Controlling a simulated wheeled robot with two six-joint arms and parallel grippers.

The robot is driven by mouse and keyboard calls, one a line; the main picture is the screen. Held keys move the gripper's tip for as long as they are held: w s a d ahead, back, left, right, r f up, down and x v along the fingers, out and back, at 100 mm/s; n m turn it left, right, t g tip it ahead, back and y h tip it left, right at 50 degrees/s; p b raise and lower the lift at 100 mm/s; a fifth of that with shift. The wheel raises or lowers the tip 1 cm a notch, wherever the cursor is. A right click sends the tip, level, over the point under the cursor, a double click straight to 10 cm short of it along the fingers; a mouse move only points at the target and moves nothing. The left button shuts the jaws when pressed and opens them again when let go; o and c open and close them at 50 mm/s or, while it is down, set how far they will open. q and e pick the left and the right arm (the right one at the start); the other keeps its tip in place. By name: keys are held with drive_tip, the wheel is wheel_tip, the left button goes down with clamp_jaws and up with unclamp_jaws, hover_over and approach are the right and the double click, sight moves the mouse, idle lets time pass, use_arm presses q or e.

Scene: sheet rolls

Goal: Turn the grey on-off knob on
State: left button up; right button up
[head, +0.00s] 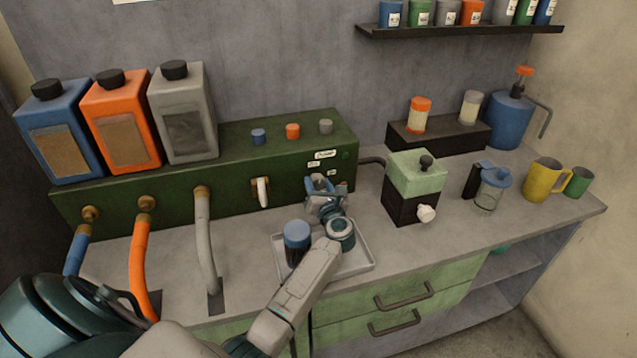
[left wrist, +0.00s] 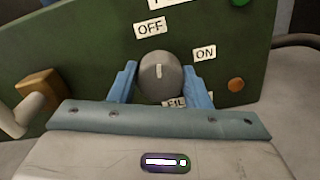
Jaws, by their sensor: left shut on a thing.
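The grey on-off knob (left wrist: 160,77) sits on the green panel between my left gripper's blue fingers (left wrist: 160,88). The fingers are shut on it from both sides. Its white pointer mark points up in the left wrist view, close to the OFF label (left wrist: 150,28) at the upper left. The ON label (left wrist: 204,53) is at the upper right. In the head view my left gripper (head: 323,186) is against the front of the green box (head: 240,183) and hides the knob. My right gripper is not in view.
A grey lever (head: 262,191) sticks out left of the knob. Below my arm is a tray (head: 358,262) with a blue-capped dark jar (head: 296,242). A green-and-black machine (head: 413,187) stands to the right. Hoses hang at the left. A partly hidden label is under the knob.

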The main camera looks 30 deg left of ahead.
use_arm(q)
drive_tip(key=m+p, duration=0.2)
drive_tip(key=shift+r+m, duration=0.15)
drive_tip(key=shift+m, duration=0.25)
drive_tip(key=m+p, duration=0.3)
drive_tip(key=m, duration=0.1)
drive_tip(key=shift+m, duration=0.3)
drive_tip(key=m+p, duration=0.4)
drive_tip(key=m, duration=0.1)
drive_tip(key=shift+f+m+p, duration=0.2)
drive_tip(key=shift+m+p, duration=0.8)
drive_tip(key=shift+m, duration=0.5)
drive_tip(key=shift+f+m, duration=0.1)
drive_tip(key=shift+m, duration=0.2)
drive_tip(key=o, duration=0.9)
drive_tip(key=shift+o, duration=0.5)
